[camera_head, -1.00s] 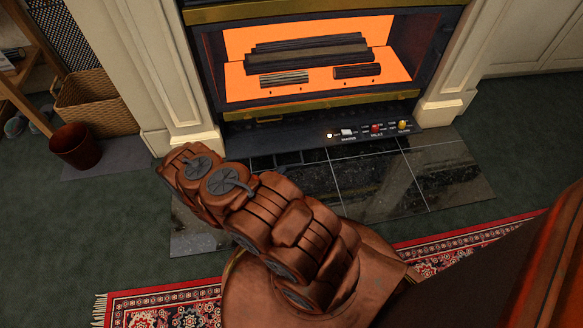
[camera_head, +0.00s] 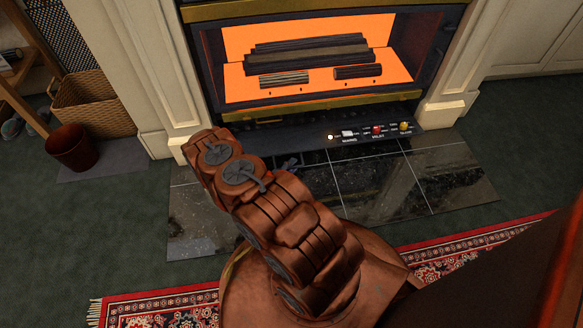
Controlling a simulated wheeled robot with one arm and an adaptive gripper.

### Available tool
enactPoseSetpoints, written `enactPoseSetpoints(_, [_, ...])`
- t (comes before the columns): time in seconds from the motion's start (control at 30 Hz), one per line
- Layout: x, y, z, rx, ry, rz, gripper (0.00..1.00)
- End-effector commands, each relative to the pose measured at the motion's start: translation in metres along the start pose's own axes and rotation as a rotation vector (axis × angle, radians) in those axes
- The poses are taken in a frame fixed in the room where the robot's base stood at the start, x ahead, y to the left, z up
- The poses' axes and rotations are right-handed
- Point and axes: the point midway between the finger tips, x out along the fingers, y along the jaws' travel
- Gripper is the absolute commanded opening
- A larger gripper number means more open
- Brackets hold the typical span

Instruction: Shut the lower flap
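The lower flap appears to be the dark panel (camera_head: 262,139) below the brass lower trim of the fireplace. It looks lowered and juts out just above the black tiled hearth. A row of small controls (camera_head: 376,131) shows at its right part: a light, a white switch, a red knob and a yellow knob. My copper-coloured arm reaches up from the bottom middle and covers part of the hearth and the panel's left end. A small dark part, likely of my gripper (camera_head: 291,163), shows just right of the arm, over the hearth in front of the panel. Its fingers are mostly hidden.
The fireplace's glowing firebox with logs (camera_head: 306,55) is above the panel, between cream pillars. Black hearth tiles (camera_head: 385,185) are clear on the right. A patterned red rug (camera_head: 165,305) lies in front. A red-brown bin (camera_head: 72,148) and wicker basket (camera_head: 87,98) stand left.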

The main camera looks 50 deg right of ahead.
Motion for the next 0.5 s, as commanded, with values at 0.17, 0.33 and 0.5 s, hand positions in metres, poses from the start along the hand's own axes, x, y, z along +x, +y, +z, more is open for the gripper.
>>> enactPoseSetpoints(0.17, [-0.0002, -0.0001, 0.0, 0.0, 0.0, 0.0, 0.27])
enactPoseSetpoints(0.33, [-0.0003, 0.0, 0.0, 0.0, 0.0, 0.0, 0.09])
enactPoseSetpoints(0.5, [-0.0003, 0.0, 0.0, 0.0, 0.0, 0.0, 0.0])
